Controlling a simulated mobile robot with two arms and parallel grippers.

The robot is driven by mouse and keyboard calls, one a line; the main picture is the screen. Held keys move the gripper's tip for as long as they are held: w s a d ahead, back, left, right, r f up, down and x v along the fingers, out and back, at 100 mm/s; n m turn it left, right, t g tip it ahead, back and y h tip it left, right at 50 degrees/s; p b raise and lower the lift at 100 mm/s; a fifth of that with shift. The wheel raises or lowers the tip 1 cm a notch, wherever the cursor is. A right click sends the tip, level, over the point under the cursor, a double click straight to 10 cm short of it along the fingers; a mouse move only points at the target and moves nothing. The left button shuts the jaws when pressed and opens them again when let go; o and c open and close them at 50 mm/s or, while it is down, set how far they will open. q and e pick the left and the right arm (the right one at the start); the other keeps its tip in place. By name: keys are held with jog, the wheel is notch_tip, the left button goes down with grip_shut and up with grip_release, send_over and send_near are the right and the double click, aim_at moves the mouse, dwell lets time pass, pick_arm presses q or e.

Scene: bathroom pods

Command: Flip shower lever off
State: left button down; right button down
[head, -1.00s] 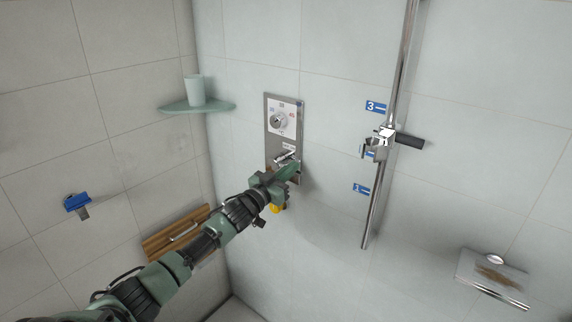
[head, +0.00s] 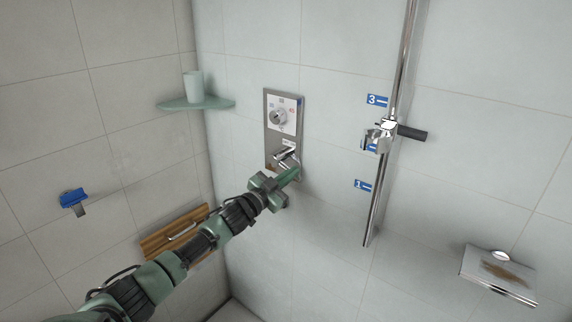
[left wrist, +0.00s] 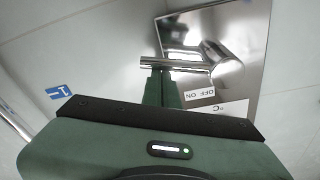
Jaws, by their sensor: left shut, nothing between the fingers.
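A steel shower control plate (head: 271,142) is mounted on the back wall, with a round dial at its top. The chrome shower lever (head: 285,156) is low on the plate; in the left wrist view it shows as a horizontal chrome bar (left wrist: 172,64) beside an upside-down OFF/ON label (left wrist: 199,94). My left gripper (head: 295,173) is shut and empty, its green fingers just below the lever in the head view. In the left wrist view the fingertips (left wrist: 157,76) overlap the bar; I cannot tell whether they touch. My right gripper is not in view.
A chrome rail (head: 380,180) with a shower holder (head: 382,138) stands right of the plate. A soap dish (head: 498,274) is at lower right. A corner shelf (head: 205,104) holds a cup (head: 194,86). A wooden wall seat (head: 160,240) is behind my left arm.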

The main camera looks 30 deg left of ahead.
pick_arm(q)
jog(key=a+f+m+g+h+b, duration=0.1)
jog(key=a+f+m+b, duration=0.5)
jog(key=m, duration=0.8)
jog(key=shift+w+f+m+g+b, duration=0.25)
jog(key=shift+m+g+b, duration=0.05)
jog(key=shift+b, duration=0.3)
